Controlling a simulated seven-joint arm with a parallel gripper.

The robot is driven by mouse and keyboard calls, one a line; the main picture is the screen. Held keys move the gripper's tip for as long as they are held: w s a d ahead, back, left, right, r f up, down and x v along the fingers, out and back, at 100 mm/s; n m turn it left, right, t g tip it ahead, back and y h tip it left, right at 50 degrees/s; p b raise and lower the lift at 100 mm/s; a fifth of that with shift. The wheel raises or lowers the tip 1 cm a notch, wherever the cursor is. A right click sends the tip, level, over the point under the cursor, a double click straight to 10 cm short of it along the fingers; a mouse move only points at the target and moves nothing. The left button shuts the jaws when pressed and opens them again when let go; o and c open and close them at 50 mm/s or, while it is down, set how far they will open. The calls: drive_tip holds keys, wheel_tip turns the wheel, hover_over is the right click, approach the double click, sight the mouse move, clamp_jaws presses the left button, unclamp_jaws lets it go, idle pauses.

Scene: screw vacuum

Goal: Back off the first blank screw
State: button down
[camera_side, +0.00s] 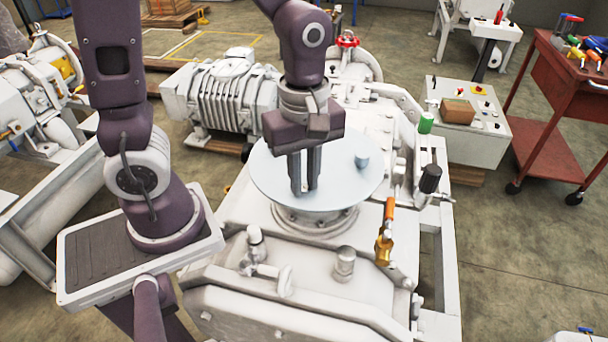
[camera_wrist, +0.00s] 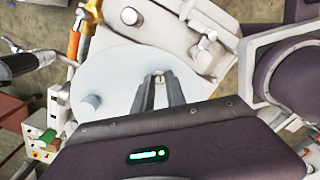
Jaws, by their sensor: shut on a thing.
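A round pale-blue plate (camera_side: 272,175) lies on a white flange on top of the white machine; it also shows in the wrist view (camera_wrist: 118,70). My gripper (camera_side: 304,190) points straight down at the plate, left of its middle in the side view. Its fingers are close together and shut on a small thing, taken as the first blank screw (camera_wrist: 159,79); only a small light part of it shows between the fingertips. The fingertips are at or just above the plate's surface; the exact gap cannot be told. A short blue-grey cylinder (camera_side: 361,160) stands apart on the plate.
Pipe fittings (camera_side: 344,262) rise in front. A control box (camera_side: 470,140) and red tool cart (camera_side: 555,100) are farther right. The plate's right part is mostly clear.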

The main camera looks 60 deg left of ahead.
sight(304, 187)
drive_tip(key=c, duration=1.3)
unclamp_jaws()
drive_tip(key=shift+c, duration=0.2)
wheel_tip(304, 187, up, 7)
drive_tip(key=shift+r, duration=0.1)
drive_tip(key=s+a+r+m+t, duration=0.1)
drive_tip(key=s+m, duration=0.3)
drive_tip(key=m, duration=0.4)
drive_tip(key=s+a+r+m+t, duration=0.1)
drive_tip(key=s+r+m+t, duration=0.2)
drive_tip(key=m, duration=0.6)
drive_tip(key=shift+s+a+r+t, duration=0.15)
drive_tip(key=shift+s+r+t, duration=0.25)
drive_tip(key=shift+t, duration=0.4)
